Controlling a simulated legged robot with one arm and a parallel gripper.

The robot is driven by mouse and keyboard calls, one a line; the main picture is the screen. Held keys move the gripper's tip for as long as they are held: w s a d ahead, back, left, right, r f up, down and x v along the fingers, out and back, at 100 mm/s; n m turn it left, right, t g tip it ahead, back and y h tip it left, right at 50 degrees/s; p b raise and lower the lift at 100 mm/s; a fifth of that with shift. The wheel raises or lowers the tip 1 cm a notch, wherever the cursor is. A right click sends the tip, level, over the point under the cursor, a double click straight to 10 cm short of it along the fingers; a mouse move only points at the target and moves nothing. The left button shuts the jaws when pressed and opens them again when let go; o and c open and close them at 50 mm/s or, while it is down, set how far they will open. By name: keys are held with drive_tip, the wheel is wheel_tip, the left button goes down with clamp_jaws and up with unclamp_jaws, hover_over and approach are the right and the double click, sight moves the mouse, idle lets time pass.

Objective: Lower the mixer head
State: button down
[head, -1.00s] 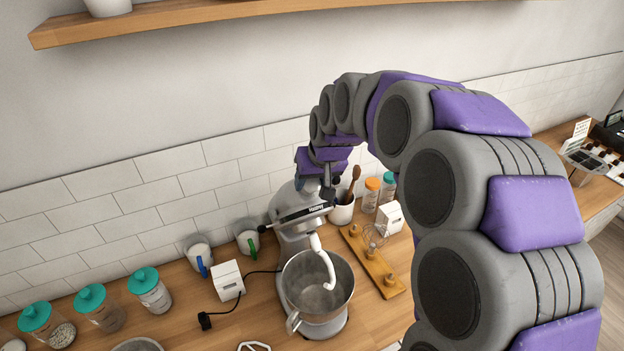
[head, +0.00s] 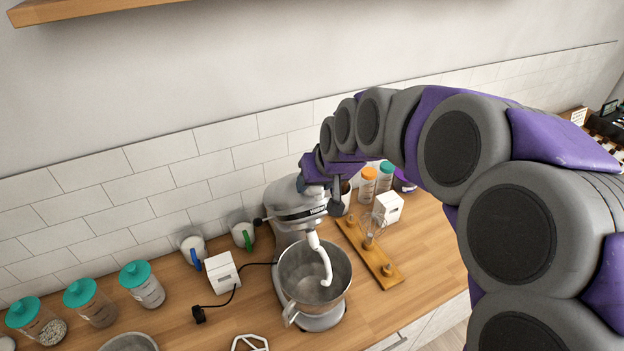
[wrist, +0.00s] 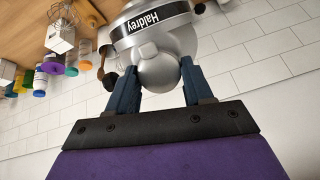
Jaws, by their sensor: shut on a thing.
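A silver stand mixer stands on the wooden counter; its head (head: 287,203) is tilted up a little over a metal bowl (head: 300,287). A white dough hook (head: 322,262) hangs from the head into the bowl. My gripper (head: 324,195) is at the front of the mixer head. In the wrist view my gripper (wrist: 158,80) has a finger on each side of the rounded head end (wrist: 158,72), and it is shut on it. In the head view the gripper partly hides the head's front.
A wooden board with pegs (head: 370,255), a white box (head: 387,207) and several jars stand right of the mixer. Mugs (head: 243,234), another white box (head: 221,272) and a black plug (head: 198,314) lie left. A tiled wall is behind.

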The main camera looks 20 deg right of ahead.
drive_tip(key=shift+c, duration=2.3)
unclamp_jaws()
drive_tip(key=shift+s+d+r, duration=0.1)
drive_tip(key=shift+s+r, duration=0.05)
drive_tip(key=shift+r, duration=0.35)
drive_tip(key=b+v, duration=0.1)
drive_tip(key=v, duration=1.5)
drive_tip(key=shift+b, duration=0.35)
drive_tip(key=shift+r, duration=0.1)
